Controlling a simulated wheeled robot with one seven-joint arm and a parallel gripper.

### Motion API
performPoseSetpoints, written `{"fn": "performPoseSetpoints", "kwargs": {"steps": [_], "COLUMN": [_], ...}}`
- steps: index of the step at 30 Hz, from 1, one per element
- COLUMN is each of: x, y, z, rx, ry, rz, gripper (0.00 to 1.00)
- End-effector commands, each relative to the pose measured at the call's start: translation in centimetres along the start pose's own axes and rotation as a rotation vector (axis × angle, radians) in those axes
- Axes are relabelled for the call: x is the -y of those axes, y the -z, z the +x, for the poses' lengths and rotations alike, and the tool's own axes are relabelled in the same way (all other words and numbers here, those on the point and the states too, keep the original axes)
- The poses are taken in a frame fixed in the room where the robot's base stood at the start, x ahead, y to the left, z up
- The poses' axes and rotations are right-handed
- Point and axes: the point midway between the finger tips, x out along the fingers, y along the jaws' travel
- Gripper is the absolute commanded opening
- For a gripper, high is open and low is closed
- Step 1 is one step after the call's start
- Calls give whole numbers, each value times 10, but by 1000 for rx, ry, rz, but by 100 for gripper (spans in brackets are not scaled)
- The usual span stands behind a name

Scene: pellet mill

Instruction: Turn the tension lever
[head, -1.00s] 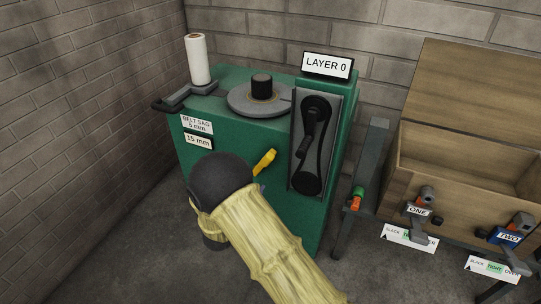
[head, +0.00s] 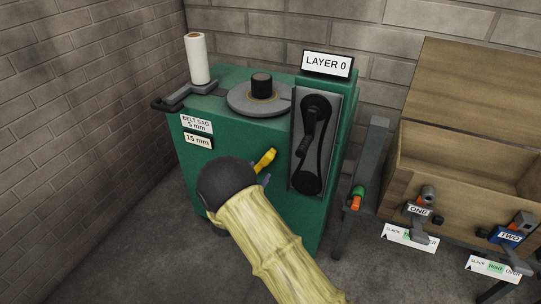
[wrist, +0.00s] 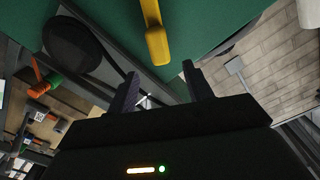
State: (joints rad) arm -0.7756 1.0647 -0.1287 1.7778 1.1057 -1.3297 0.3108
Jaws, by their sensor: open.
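The yellow tension lever (head: 265,161) sticks out from the front of the green machine (head: 240,170). In the wrist view the lever (wrist: 156,38) hangs down from the top, its rounded end just beyond the gap between my fingers and apart from them. My gripper (wrist: 160,85) is open and empty, with both dark fingers showing. In the head view my yellow-sleeved arm hides most of the gripper, just below and left of the lever; a bit of purple shows near the lever's lower end.
A belt drive (head: 314,145) is on the machine's right front. Signs read "LAYER 0" (head: 327,64), "BELT SAG 5 mm" (head: 197,124) and "15 mm" (head: 198,141). A wooden box (head: 465,180) with units ONE and TWO stands right. A brick wall (head: 80,120) closes the left.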

Motion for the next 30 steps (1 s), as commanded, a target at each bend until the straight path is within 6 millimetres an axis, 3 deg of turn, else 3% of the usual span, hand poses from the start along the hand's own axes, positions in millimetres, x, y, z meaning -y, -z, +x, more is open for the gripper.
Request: {"fn": "performPoseSetpoints", "kwargs": {"steps": [12,18,29,30], "x": [-1,0,0,0], "y": [-1,0,0,0], "z": [75,102,109,109], "rx": [-2,-1,1,1], "ry": [0,0,1,1], "rz": [1,1,-1,0], "gripper": [51,51,51,47]}}
